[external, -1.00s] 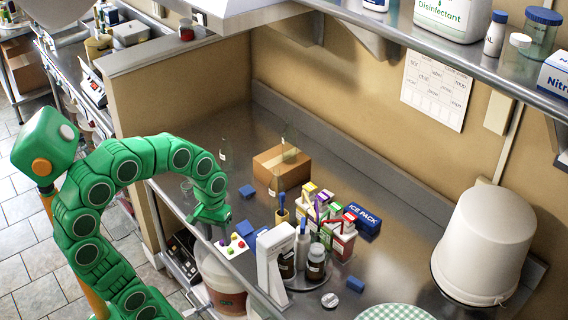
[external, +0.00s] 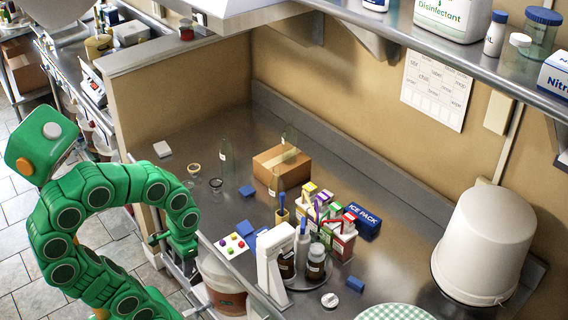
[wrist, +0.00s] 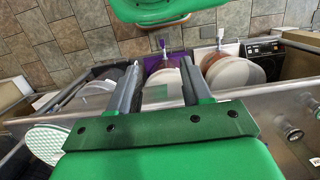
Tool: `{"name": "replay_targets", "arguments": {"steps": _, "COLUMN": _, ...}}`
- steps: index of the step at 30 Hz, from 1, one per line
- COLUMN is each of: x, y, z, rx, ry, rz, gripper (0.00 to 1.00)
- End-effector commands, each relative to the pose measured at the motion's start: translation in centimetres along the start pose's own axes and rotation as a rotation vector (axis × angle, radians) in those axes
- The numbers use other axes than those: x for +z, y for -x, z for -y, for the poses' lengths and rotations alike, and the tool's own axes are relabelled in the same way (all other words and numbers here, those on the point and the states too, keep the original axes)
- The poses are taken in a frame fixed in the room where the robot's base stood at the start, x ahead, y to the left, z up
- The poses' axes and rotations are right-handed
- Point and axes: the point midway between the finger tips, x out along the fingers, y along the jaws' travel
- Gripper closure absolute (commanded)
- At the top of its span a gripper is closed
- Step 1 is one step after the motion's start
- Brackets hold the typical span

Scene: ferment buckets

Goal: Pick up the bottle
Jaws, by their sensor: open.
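Clear glass bottles stand on the steel counter (external: 395,262): a bottle at the left (external: 226,158), one behind the cardboard box (external: 289,142) and one in front of it (external: 275,183). Dark brown bottles (external: 316,264) with white labels stand at the counter's front. I cannot tell which one the task means. My gripper (wrist: 160,75) is open with nothing between its fingers. In the external view it is at the counter's left front edge, apart from all bottles. The wrist view looks down past the edge to lidded buckets (wrist: 232,74) below and the tiled floor.
A cardboard box (external: 280,160), small cartons (external: 340,236), a blue ice pack (external: 363,219) and a white bucket (external: 487,245) stand on the counter. Small glasses (external: 215,185) sit near the left front edge.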

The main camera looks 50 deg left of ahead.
Motion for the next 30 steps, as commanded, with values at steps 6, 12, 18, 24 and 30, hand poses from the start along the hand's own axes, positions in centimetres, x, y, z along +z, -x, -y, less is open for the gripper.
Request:
{"name": "replay_targets", "arguments": {"steps": 6, "x": -0.5, "y": 0.2, "z": 0.5, "rx": -0.015, "ry": -0.010, "rz": -0.010, "gripper": 0.51}}
{"name": "replay_targets", "arguments": {"steps": 12, "x": -4.2, "y": 0.8, "z": 4.7, "rx": -0.157, "ry": -0.076, "rz": -0.040, "gripper": 0.51}}
{"name": "replay_targets", "arguments": {"steps": 18, "x": -9.5, "y": 2.5, "z": 10.2, "rx": -0.373, "ry": -0.216, "rz": -0.051, "gripper": 0.51}}
{"name": "replay_targets", "arguments": {"steps": 24, "x": -14.8, "y": 4.6, "z": 14.8, "rx": -0.589, "ry": -0.397, "rz": -0.020, "gripper": 0.51}}
{"name": "replay_targets", "arguments": {"steps": 30, "x": -20.5, "y": 7.0, "z": 17.8, "rx": -0.796, "ry": -0.614, "rz": 0.044, "gripper": 0.51}}
